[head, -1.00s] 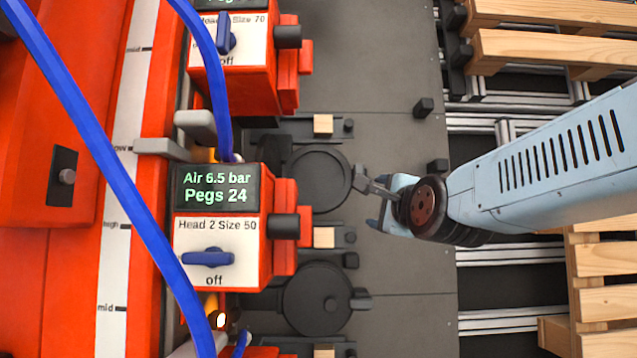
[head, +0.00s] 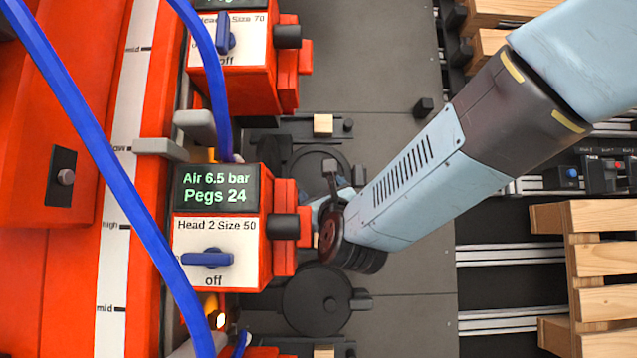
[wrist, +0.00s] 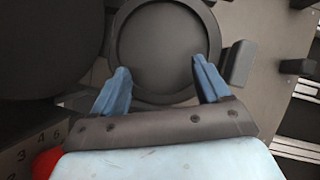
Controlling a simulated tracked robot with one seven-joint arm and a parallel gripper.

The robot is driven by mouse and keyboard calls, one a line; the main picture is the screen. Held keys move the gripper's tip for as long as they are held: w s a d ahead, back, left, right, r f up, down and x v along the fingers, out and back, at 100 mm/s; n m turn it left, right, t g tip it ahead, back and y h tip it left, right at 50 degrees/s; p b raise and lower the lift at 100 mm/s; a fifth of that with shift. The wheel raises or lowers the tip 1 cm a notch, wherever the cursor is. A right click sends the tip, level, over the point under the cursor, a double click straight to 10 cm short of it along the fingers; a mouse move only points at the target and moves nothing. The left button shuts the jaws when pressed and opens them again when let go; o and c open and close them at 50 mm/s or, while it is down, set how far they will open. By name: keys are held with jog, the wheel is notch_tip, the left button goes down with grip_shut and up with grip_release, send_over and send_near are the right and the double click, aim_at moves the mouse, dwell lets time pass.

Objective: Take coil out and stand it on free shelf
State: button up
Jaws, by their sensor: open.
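My gripper (wrist: 162,68) is open, its two blue fingers apart with nothing between them. In the wrist view a round black drum-like part (wrist: 163,42) with a raised rim lies beyond and below the fingertips. I cannot tell whether the fingers touch it. In the head view my gripper (head: 324,207) is mostly hidden by my wrist, close to the right of the Head 2 box. The upper round black part (head: 316,160) is partly covered by my wrist. I cannot make out a coil or a free shelf in either view.
The orange Head 2 box (head: 218,230) stands left of my gripper. A second round black part (head: 308,300) lies below. Blue hoses (head: 95,150) cross the left side. Wooden pallets (head: 605,255) stand at right. The grey plate (head: 400,300) has bare room.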

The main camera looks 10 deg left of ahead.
aim_at(317, 180)
jog(key=shift+x, duration=3.4)
jog(key=shift+d, duration=0.15)
jog(key=shift+c, duration=0.4)
jog(key=c, duration=0.9)
jog(key=shift+r, duration=0.1)
jog(key=shift+c, duration=0.2)
